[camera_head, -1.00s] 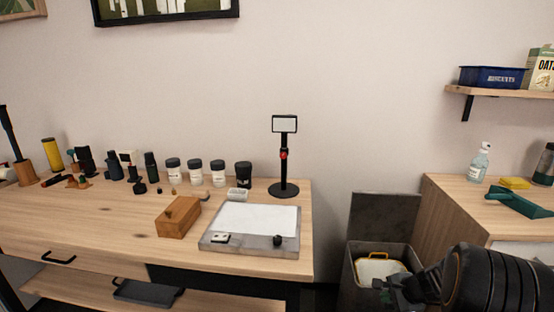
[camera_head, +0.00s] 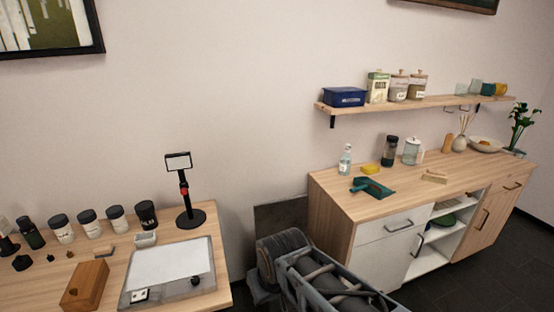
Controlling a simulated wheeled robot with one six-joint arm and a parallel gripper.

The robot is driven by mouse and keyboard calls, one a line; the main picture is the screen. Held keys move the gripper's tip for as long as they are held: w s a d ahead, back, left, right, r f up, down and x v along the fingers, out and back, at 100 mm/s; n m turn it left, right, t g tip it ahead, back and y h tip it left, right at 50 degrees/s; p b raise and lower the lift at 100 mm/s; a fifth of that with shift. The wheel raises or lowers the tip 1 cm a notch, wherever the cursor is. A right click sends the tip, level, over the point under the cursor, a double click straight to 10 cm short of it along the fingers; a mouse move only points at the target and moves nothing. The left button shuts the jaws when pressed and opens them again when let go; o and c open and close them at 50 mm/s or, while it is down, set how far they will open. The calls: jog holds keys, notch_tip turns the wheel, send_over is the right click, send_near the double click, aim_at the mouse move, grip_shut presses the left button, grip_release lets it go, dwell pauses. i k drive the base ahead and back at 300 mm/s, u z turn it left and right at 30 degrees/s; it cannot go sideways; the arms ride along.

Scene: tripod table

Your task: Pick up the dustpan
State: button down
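A green dustpan (camera_head: 372,187) lies on the wooden top of the right-hand cabinet (camera_head: 340,205), near its left end. Its short handle points to the upper left. My arm reaches into the bottom middle of the head view, low and in front of the cabinet, well short of the dustpan. The fingers of my gripper cannot be made out, so I cannot tell whether it is open or shut.
A yellow sponge (camera_head: 370,169) and a clear spray bottle (camera_head: 345,160) stand just behind the dustpan. A wooden brush (camera_head: 434,177) lies to its right. A wall shelf (camera_head: 420,104) hangs above. The desk (camera_head: 218,275) with a tripod stand (camera_head: 190,215) is at left.

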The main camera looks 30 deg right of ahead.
aim_at(367, 187)
jog(key=z, duration=2.55)
jog(key=i, duration=1.8)
jog(key=u, duration=3.35)
jog(key=k, duration=0.4)
jog(key=z, duration=0.1)
